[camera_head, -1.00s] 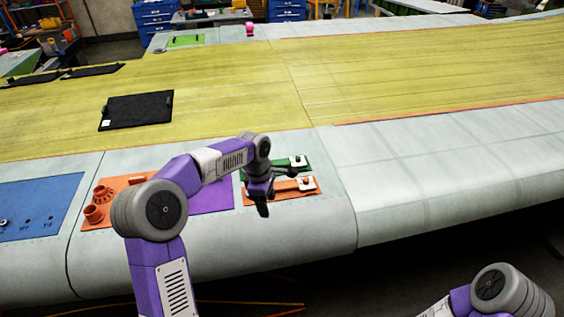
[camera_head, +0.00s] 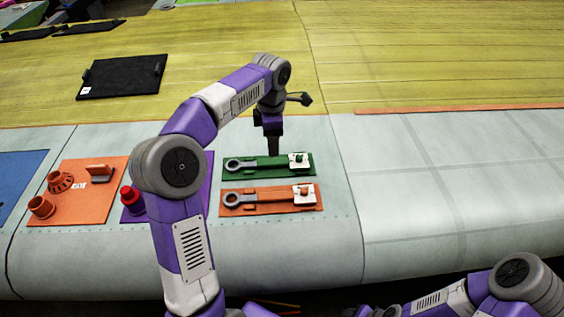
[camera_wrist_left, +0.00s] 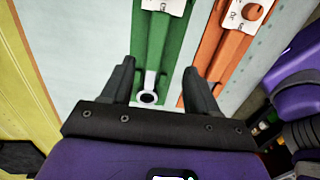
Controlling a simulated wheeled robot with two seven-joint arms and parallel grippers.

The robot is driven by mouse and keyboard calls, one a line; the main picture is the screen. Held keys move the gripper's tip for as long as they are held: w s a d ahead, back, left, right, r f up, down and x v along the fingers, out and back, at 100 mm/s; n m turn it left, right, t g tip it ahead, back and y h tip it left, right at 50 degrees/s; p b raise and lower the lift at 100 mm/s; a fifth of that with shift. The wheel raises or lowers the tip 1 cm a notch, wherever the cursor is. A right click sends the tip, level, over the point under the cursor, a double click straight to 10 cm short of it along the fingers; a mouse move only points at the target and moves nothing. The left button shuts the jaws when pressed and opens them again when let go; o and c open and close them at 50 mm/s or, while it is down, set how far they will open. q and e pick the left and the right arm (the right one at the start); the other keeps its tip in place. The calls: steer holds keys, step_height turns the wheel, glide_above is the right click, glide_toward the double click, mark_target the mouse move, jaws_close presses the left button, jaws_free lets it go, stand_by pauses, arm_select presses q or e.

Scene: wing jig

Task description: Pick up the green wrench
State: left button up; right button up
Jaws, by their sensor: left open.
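A grey wrench (camera_head: 242,165) lies on a green board (camera_head: 282,174) on the pale wing edge. Its ring end faces left, and its other end runs to a white tag block (camera_head: 299,161). My left gripper (camera_head: 273,146) points down above the back edge of the green board in the head view. In the left wrist view, my open left gripper (camera_wrist_left: 159,68) has its fingers spread, with the wrench's ring end (camera_wrist_left: 148,97) visible between them. It holds nothing. My right arm shows at the bottom right of the head view, but its gripper cannot be made out.
An orange board (camera_head: 270,208) with a similar wrench (camera_head: 262,198) lies just in front of the green one. An orange board with cups (camera_head: 85,203) and a red cylinder (camera_head: 131,197) are to the left. The wing to the right is clear.

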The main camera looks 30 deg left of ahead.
mark_target(276, 161)
arm_select(q)
steer(key=shift+w+f, duration=0.3)
steer(key=shift+f, duration=0.25)
steer(key=shift+w+f+b, duration=0.2)
steer(key=shift+f+b, duration=0.15)
steer(key=shift+f, duration=0.5)
steer(key=shift+s+f, duration=0.15)
steer(key=shift+f, duration=0.25)
step_height(276, 161, down, 5)
steer(key=shift+d+r+b, duration=0.1)
steer(key=shift+d+b, duration=0.05)
steer(key=shift+b, duration=0.35)
arm_select(e)
steer(key=shift+w+f, duration=0.2)
steer(key=shift+f, duration=0.35)
steer(key=shift+w+f, duration=0.2)
steer(key=shift+f, duration=0.35)
arm_select(q)
steer(key=shift+c, duration=0.4)
jaws_close()
